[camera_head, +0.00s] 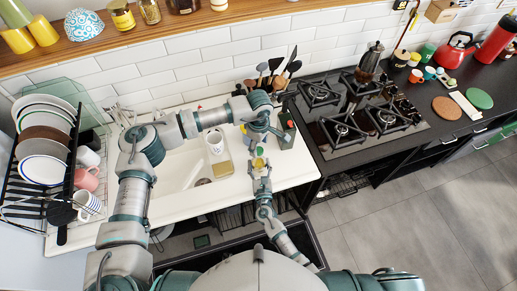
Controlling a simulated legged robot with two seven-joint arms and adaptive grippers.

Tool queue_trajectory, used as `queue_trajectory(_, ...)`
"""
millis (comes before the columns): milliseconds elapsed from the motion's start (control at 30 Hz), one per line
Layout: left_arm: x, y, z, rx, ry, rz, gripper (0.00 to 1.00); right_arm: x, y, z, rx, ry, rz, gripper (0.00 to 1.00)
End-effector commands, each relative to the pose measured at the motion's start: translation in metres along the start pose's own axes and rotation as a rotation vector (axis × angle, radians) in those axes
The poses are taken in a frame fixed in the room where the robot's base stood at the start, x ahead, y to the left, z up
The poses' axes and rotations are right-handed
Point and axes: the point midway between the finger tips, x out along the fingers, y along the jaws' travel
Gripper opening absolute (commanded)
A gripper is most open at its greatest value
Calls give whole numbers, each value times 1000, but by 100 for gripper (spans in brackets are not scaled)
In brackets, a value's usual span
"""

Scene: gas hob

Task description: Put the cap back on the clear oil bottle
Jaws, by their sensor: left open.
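My left arm comes in from the left and bends over the white counter. Its gripper (268,128) is open, at the counter's right part, beside a small dark grey item. My right arm rises from the bottom. Its gripper (260,168) is below the left one, at a small yellow item (259,162) that may be the oil bottle seen from above. Whether the right gripper is shut on it is too small to tell. I cannot make out the cap or the clear bottle's outline with certainty.
A utensil holder (268,82) stands behind the grippers. The black gas hob (360,115) is to the right, with a moka pot (371,58) at its back. A dish rack with plates (44,140) is at the left.

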Motion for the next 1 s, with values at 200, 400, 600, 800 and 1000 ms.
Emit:
queue_trajectory(200,-49,0,0,0,2,3,61,-1,1,-2,0,5,2,0)
queue_trajectory(400,-82,-2,0,0,1,0,61,-1,1,-2,0,5,3,0)
queue_trajectory(600,-96,-2,1,1,1,-1,61,-2,1,-3,1,5,3,0)
queue_trajectory(800,-96,-2,1,1,1,-1,61,-2,1,-3,1,5,3,0)
queue_trajectory(1000,-96,-2,1,1,1,-1,61,-1,1,-2,1,5,3,90)
